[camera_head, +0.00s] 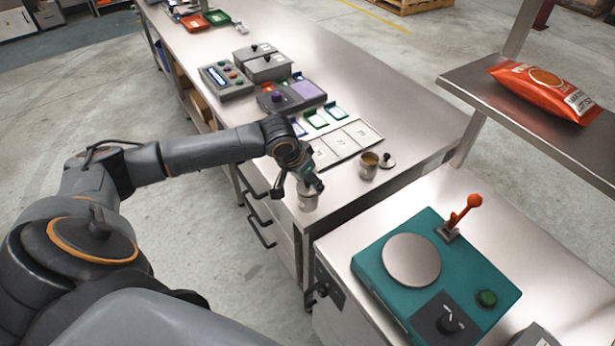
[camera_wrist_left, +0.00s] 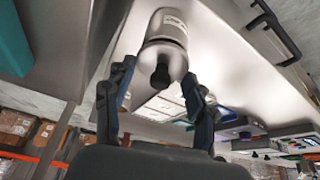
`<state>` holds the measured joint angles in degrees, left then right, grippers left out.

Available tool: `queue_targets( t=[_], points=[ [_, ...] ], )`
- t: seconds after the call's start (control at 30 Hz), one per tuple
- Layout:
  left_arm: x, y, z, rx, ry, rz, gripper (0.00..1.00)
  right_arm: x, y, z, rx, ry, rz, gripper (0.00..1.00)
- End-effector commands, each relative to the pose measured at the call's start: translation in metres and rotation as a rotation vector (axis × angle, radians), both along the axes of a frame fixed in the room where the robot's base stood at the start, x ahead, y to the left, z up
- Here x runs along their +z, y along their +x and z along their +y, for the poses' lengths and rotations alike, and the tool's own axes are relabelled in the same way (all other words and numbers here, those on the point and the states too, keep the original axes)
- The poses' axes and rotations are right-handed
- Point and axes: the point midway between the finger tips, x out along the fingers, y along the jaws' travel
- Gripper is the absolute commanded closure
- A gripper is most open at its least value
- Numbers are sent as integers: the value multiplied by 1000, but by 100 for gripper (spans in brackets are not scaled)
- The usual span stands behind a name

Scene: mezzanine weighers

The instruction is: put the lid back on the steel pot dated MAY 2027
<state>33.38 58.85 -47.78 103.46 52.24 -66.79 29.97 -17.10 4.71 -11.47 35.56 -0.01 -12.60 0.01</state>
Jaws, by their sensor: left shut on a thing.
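A steel pot (camera_head: 308,201) stands near the front corner of the steel table, under my left gripper (camera_head: 312,184). In the left wrist view this pot (camera_wrist_left: 168,28) has a pale label whose text I cannot read. A steel lid with a black knob (camera_wrist_left: 161,76) is at its mouth, between the fingers of my left gripper (camera_wrist_left: 157,84). The gripper is shut on the lid; whether the lid is fully seated is hard to tell. A second steel pot (camera_head: 369,167) stands open with brownish contents, and a loose lid (camera_head: 388,161) lies beside it. My right gripper is not in view.
A pale mat with marked squares (camera_head: 322,152) lies behind the pots, with small cards and grey devices beyond. A teal weigher (camera_head: 370,262) with an orange lever stands on the nearer bench. A shelf (camera_head: 520,112) with an orange bag overhangs at right.

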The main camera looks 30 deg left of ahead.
Motion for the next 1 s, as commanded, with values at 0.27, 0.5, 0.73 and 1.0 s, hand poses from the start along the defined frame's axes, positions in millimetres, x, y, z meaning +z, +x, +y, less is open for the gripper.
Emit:
queue_targets(
  t=[0.27,0.5,0.73,1.0],
  points=[
    [-1,0,0,0,0,-1,71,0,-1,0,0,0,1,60],
    [-1,0,0,0,0,-1,71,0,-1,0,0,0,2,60],
    [-1,0,0,0,-1,-1,71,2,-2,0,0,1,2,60],
    [0,0,0,1,-1,-1,71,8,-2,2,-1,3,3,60]
  ],
)
